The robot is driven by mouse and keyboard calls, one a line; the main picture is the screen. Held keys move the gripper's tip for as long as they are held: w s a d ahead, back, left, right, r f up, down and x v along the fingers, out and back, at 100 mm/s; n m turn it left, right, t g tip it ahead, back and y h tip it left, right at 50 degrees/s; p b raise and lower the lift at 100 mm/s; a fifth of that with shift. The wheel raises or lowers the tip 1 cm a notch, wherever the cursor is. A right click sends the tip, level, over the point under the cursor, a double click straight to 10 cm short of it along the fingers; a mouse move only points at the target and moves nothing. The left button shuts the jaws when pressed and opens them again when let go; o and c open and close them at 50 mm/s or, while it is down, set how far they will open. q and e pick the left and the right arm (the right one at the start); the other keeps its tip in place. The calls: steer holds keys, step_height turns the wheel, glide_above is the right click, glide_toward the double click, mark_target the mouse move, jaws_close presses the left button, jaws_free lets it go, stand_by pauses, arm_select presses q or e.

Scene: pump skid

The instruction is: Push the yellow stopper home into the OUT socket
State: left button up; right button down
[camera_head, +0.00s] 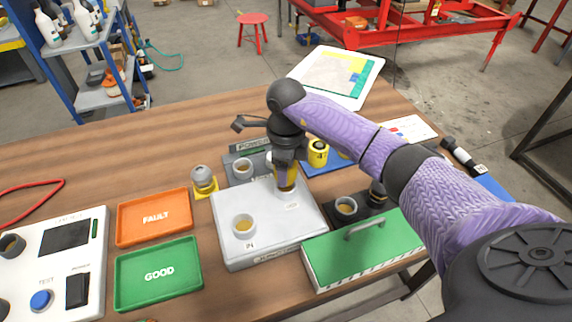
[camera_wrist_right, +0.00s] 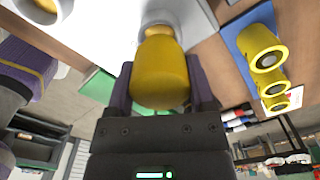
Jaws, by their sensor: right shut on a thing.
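The yellow stopper (camera_head: 287,182) is between the fingers of my right gripper (camera_head: 286,168), above the far right part of the white pump block (camera_head: 268,245). In the right wrist view the stopper (camera_wrist_right: 160,75) is gripped between both fingers, and its narrower end meets the pale OUT socket (camera_wrist_right: 161,20). How deep it sits there I cannot tell. In the head view my gripper mostly hides that socket. The IN socket (camera_head: 243,225) is an open pale ring at the near left of the block. My left gripper is out of view.
An orange FAULT tray (camera_head: 153,245) and a green GOOD tray (camera_head: 128,298) lie left of the block. A green cover with a handle (camera_head: 365,262) lies to the right. Yellow cylinders (camera_wrist_right: 262,48) stand on a blue mat (camera_wrist_right: 237,40). A control panel (camera_head: 75,268) is at far left.

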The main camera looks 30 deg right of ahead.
steer(key=shift+f+b, duration=1.05)
steer(key=shift+f, duration=0.5)
jaws_free()
step_height(320, 180, up, 10)
steer(key=p, duration=0.2)
steer(key=shift+f+p, duration=0.2)
steer(key=shift+p, duration=0.1)
steer(key=shift+r, duration=0.25)
